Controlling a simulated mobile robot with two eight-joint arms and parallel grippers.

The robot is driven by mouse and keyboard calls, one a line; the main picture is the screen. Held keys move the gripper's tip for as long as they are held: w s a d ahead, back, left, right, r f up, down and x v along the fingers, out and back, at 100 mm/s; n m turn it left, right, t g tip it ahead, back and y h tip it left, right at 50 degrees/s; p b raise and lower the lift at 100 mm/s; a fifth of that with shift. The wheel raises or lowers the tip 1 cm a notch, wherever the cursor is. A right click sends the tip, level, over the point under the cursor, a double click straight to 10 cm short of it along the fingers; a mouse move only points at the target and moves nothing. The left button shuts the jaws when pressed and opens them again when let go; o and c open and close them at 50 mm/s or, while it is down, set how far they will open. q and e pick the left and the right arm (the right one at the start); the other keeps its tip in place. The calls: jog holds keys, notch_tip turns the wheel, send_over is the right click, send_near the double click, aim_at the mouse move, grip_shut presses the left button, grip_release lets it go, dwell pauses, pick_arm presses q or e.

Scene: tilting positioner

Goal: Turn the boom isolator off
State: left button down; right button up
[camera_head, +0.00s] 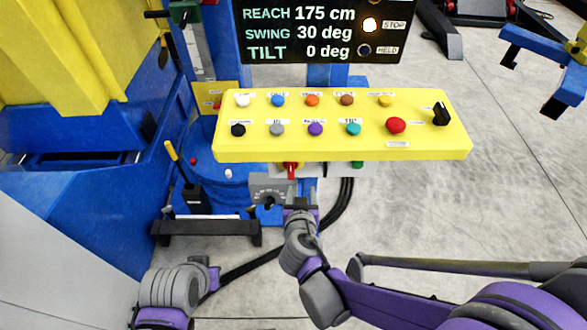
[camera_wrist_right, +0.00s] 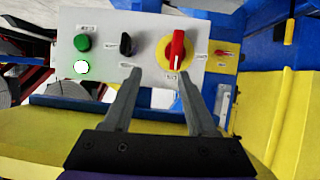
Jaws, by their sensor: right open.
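A red rotary handle on a yellow disc (camera_wrist_right: 176,52) sits on a light grey panel (camera_wrist_right: 150,20) in the right wrist view. Its grip stands nearly upright in that picture. In the head view the red handle (camera_head: 291,170) shows below the yellow console. A smaller red switch (camera_wrist_right: 226,53) sits on a yellow plate to its right in the wrist view. The labels are too small to read, so I cannot tell which is the boom isolator. My right gripper (camera_wrist_right: 160,78) is open and empty, its fingers pointing at the panel; it also shows in the head view (camera_head: 301,203). My left arm is at lower left.
The yellow console (camera_head: 340,145) with several buttons and a black knob (camera_head: 441,114) overhangs the panel. A black selector (camera_wrist_right: 127,44) and a green button (camera_wrist_right: 82,43) with a lit lamp are beside the red handle. Black cables (camera_head: 340,210) hang below.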

aim_at(291, 171)
jog(key=shift+t+y, duration=0.3)
jog(key=shift+t, duration=0.1)
jog(key=a+x, duration=0.1)
jog(key=x, duration=0.7)
jog(key=a+b+x, duration=0.1)
jog(key=x, duration=0.3)
jog(key=shift+s+a+f, duration=0.1)
jog(key=shift+a+f, duration=0.2)
jog(key=shift+a, duration=0.05)
grip_shut()
